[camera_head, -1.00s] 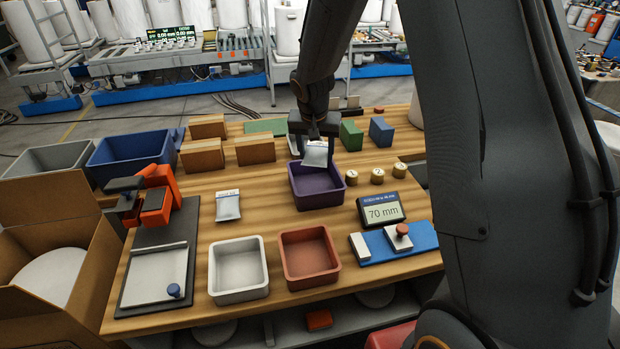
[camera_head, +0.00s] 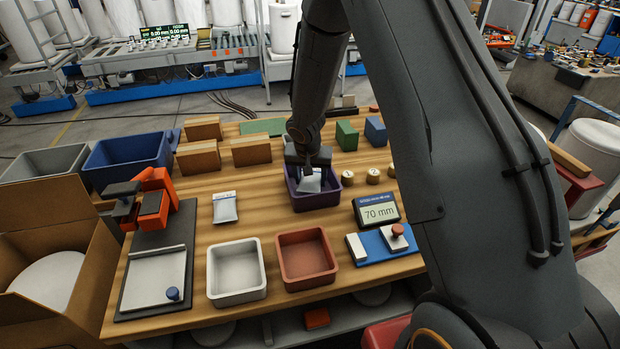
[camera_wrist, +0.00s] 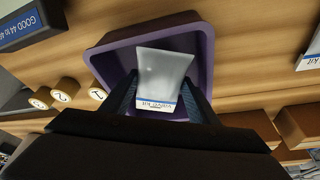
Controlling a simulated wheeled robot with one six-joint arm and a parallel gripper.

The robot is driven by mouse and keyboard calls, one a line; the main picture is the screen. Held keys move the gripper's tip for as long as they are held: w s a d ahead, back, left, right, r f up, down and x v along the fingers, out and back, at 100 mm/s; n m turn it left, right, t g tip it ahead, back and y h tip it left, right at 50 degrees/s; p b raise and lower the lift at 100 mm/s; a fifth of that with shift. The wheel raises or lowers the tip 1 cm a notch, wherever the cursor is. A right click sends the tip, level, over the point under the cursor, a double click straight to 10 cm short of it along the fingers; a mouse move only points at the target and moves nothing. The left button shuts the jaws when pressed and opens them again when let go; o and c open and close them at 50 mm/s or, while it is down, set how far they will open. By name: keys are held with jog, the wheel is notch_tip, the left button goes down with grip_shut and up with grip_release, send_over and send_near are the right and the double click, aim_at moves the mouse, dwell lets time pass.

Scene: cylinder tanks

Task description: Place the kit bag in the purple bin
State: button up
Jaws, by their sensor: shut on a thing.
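The purple bin (camera_head: 314,199) stands on the wooden table, right of its middle in the head view. In the wrist view its rim (camera_wrist: 208,50) surrounds the kit bag. The kit bag (camera_head: 310,183) is a small pale pouch with a printed label; it also shows in the wrist view (camera_wrist: 160,72). My gripper (camera_wrist: 165,103) is shut on the label end of the bag. It holds the bag down within the bin's opening. I cannot tell whether the bag touches the bin's floor. A second, similar pouch (camera_head: 225,207) lies on the table to the left.
A white bin (camera_head: 237,293) and a red bin (camera_head: 306,282) stand at the front. Numbered round pieces (camera_head: 373,176) sit close right of the purple bin. Brown boxes (camera_head: 250,151) and green and blue blocks (camera_head: 347,136) stand behind. A display (camera_head: 377,210) is front right.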

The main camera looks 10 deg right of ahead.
jog(key=shift+f+b, duration=0.6)
jog(key=shift+b, duration=0.5)
jog(key=o, duration=1.2)
jog(key=shift+c, duration=0.2)
jog(key=shift+r, duration=0.1)
jog(key=r+p, duration=0.1)
jog(key=p, duration=0.1)
jog(key=shift+r+p, duration=0.25)
jog(key=shift+p, duration=0.15)
jog(key=b+v, duration=0.3)
jog(key=v, duration=0.8)
jog(key=s+r+n+g, duration=0.1)
jog(key=s+n, duration=0.1)
jog(key=s, duration=1)
jog(key=s+d+r+n+g+y, duration=0.1)
jog(key=s+r+n, duration=0.1)
jog(key=s, duration=1)
jog(key=shift+s+d, duration=0.3)
jog(key=shift+r, duration=0.15)
